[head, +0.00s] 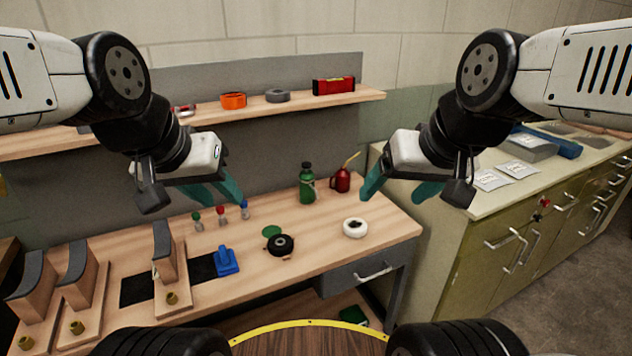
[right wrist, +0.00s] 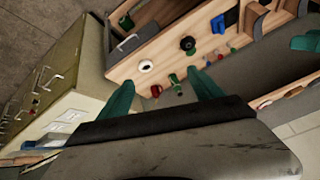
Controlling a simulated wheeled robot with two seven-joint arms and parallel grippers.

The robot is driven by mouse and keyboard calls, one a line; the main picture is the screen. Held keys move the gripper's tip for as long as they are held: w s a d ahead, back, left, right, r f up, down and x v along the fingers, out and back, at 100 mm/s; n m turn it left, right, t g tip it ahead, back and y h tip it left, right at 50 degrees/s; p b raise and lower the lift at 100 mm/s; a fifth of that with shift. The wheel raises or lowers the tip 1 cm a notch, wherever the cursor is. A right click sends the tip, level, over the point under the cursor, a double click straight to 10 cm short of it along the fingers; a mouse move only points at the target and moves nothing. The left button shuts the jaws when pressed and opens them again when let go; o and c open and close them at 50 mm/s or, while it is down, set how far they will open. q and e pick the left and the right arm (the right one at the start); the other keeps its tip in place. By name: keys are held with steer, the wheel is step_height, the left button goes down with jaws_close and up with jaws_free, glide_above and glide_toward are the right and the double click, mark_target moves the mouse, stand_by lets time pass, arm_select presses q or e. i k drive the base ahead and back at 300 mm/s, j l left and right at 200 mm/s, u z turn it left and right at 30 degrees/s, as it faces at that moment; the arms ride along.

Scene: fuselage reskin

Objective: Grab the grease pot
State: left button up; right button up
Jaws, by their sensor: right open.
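A black round pot (head: 281,244), which looks like the grease pot, stands on the wooden bench with a flat green disc (head: 271,231), perhaps its lid, just behind it. The pot also shows in the right wrist view (right wrist: 187,44). My left gripper (head: 219,194) is above the bench, left of the pot, with its teal fingers apart and empty. My right gripper (head: 399,190) is open and empty, above the bench's right end, right of and higher than the pot. Neither gripper touches the pot.
The wooden bench (head: 325,262) also holds a white roll (head: 355,228), green bottle (head: 307,184), red oil can (head: 342,179), blue tool (head: 226,261), small coloured-top items and wooden stands (head: 165,260). A shelf (head: 300,101) runs behind. A green cabinet (head: 500,232) stands right.

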mark_target(307, 188)
steer(key=i+l, duration=0.1)
steer(key=l, duration=0.3)
steer(key=i+l, duration=0.15)
steer(key=l, duration=0.2)
steer(key=i+l, duration=0.1)
steer(key=l, duration=0.3)
steer(key=i+l+u, duration=0.1)
steer(key=l, duration=0.25)
steer(key=l+u, duration=0.1)
steer(key=u, duration=0.3)
steer(key=l+u, duration=0.1)
steer(key=u, duration=0.35)
steer(key=l+u, duration=0.1)
steer(key=u, duration=0.3)
steer(key=l+u, duration=0.1)
steer(key=u, duration=0.35)
steer(key=l+u, duration=0.1)
steer(key=l, duration=0.2)
steer(key=i+l+u, duration=0.15)
steer(key=l, duration=0.2)
